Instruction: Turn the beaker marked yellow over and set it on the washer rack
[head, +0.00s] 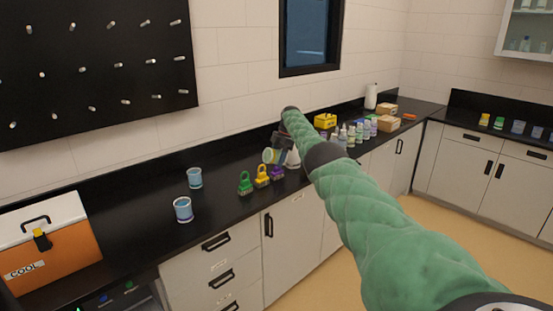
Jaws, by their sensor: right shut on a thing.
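My right arm reaches in from the lower right over the counter. Its gripper (283,141) is shut on a beaker (269,156) with a yellowish mark, held tilted on its side above the counter, partly hidden by the gripper. Two other clear beakers with bluish marks stand upright on the counter: one farther back (195,178) and one nearer the front (183,209). At the lower left edge is a dark unit (125,297) with small blue and green spots; I cannot tell if it is the washer rack. My left gripper is not in view.
Green (245,184), yellow (262,176) and purple (277,173) ring-topped objects stand below the held beaker. Several bottles (358,133) and a yellow carrier (325,121) are beyond my arm. An orange cooler (55,258) is at left.

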